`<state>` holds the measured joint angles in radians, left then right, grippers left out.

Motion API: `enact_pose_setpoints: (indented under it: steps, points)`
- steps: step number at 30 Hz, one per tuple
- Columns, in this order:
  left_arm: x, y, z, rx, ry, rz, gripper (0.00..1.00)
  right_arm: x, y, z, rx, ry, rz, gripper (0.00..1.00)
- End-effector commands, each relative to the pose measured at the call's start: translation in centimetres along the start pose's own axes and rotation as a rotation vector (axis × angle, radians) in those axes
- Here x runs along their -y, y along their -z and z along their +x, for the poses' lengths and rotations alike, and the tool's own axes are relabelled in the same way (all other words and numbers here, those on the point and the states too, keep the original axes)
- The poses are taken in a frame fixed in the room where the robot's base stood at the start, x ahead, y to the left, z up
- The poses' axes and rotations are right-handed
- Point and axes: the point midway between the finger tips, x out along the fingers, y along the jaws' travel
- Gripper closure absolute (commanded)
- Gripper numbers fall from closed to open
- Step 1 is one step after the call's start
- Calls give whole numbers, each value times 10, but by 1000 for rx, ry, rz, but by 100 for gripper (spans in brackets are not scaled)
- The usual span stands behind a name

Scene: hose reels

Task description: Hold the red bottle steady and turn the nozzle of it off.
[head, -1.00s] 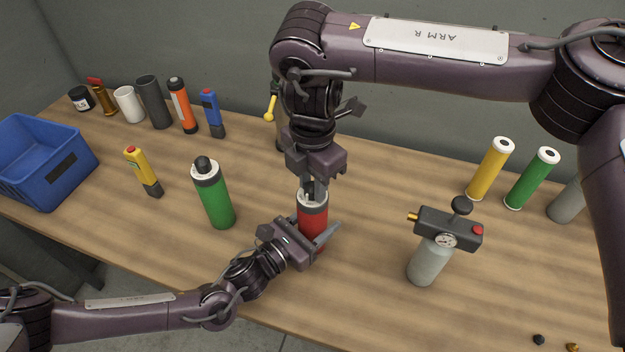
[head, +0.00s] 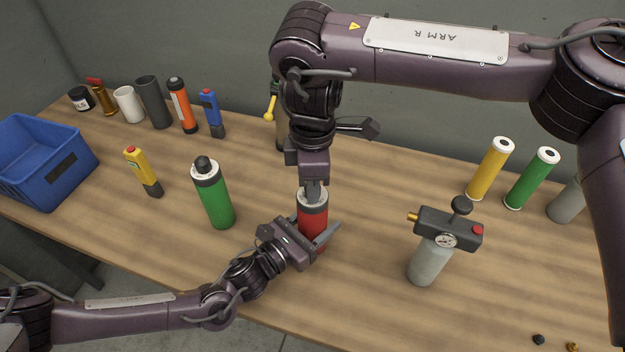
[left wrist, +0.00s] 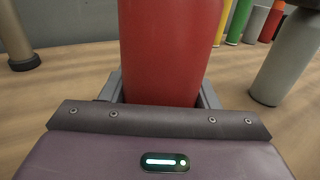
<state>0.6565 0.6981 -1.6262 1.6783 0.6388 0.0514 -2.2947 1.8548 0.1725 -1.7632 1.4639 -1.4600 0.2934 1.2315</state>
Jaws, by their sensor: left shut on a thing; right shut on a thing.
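The red bottle (head: 312,219) stands upright on the wooden table in the middle of the head view, with a pale collar at its top. My left gripper (head: 314,240) is shut around its lower body, and the red body also fills the middle of the left wrist view (left wrist: 165,55) between the fingers. My right gripper (head: 314,190) comes down from above and is shut on the nozzle at the bottle's top. The nozzle itself is mostly hidden by the fingers.
A green bottle (head: 214,198) stands left of the red one. A grey canister with a gauge (head: 428,262) stands to the right. A blue crate (head: 35,178) is at the far left. Yellow (head: 488,172) and green (head: 530,182) cylinders stand at the right. Bare table lies around the red bottle.

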Motion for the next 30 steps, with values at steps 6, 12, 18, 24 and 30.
enact_pose_setpoints:
  steps: [6,12,18,24,30]
  points:
    - [1,1,-1,-1,1,0,76,-1,-1,-1,1,-4,20,95]
    - [1,1,-1,-2,1,0,76,-1,-1,-1,1,-3,21,95]
    - [1,1,-1,-2,1,0,76,-1,-1,-1,1,-3,20,59]
    - [1,1,0,-2,1,-1,76,-1,0,0,0,-1,18,50]
    - [1,1,0,-2,1,-1,76,-1,0,-3,0,-2,16,50]
